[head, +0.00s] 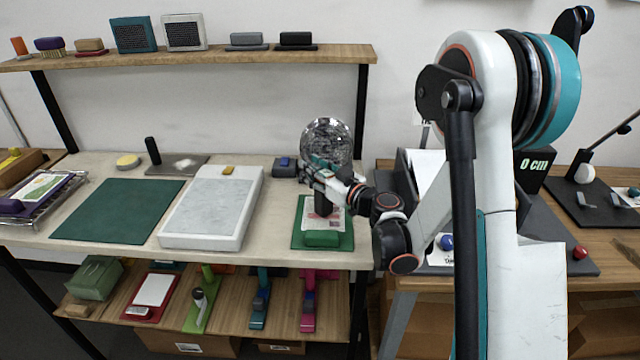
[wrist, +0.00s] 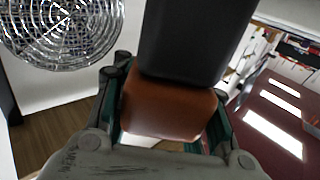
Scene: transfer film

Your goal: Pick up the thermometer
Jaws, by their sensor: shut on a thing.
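My gripper (head: 322,178) is above the green pad at the right end of the pale worktop. In the wrist view its two fingers (wrist: 165,108) are closed on the sides of a blocky thing, which I take to be the thermometer (wrist: 172,108). It has an orange-brown part between the fingers and a large black part (wrist: 185,40) above that in the picture. In the head view a dark upright part (head: 323,204) shows below the fingers, in front of a printed sheet. The rest is hidden by my gripper; no display or markings are visible on it.
A round silver wire-like thing (head: 327,140) stands right behind my gripper and fills the upper left of the wrist view (wrist: 65,30). The green pad (head: 298,238) lies below. A white slab (head: 205,215) and green mat (head: 115,210) lie left. A wall shelf (head: 200,55) runs above.

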